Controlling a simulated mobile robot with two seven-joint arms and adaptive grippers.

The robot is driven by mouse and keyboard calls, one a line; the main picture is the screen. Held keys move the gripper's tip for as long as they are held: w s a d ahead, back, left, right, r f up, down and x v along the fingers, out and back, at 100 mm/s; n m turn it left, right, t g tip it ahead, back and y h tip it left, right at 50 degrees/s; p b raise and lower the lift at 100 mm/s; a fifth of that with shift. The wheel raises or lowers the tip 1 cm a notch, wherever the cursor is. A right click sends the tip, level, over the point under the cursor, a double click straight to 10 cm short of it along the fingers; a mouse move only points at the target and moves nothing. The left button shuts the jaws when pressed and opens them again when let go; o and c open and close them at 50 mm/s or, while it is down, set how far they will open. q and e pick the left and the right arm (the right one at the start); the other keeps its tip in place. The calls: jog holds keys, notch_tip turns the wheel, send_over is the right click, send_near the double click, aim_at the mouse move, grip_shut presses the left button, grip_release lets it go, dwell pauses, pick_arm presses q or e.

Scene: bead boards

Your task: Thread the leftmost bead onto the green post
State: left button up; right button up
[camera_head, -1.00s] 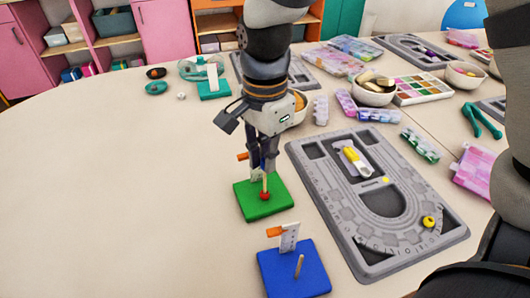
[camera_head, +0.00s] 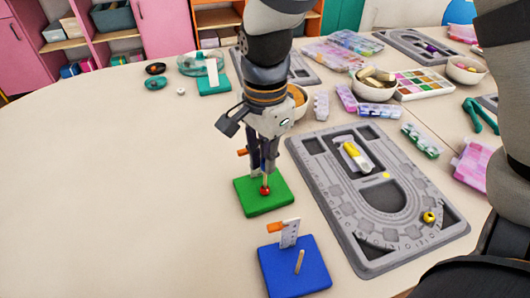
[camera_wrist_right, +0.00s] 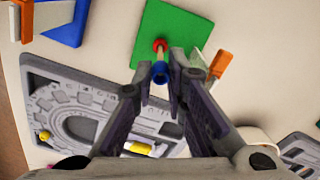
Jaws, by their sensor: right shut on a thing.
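The green board (camera_head: 262,202) lies flat on the table, with a red bead (camera_head: 265,190) low on its thin post. In the right wrist view the green board (camera_wrist_right: 160,20) and red bead (camera_wrist_right: 159,44) show beyond my fingertips. My right gripper (camera_head: 264,170) points down over the post. It is shut on a blue bead (camera_wrist_right: 160,72), which appears in line with the post above the red bead. I cannot tell whether the post passes through its hole. In the head view the fingers mostly hide the blue bead. My left gripper is not in view.
A blue board (camera_head: 285,275) with a bare post and an orange-tipped white marker stands in front. A grey bead tray (camera_head: 330,205) to the right holds a yellow bead (camera_head: 429,217) and a yellow-handled tool (camera_head: 355,155).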

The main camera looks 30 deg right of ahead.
jog(key=shift+f, duration=0.6)
jog(key=o, duration=0.7)
jog(key=shift+r, duration=0.1)
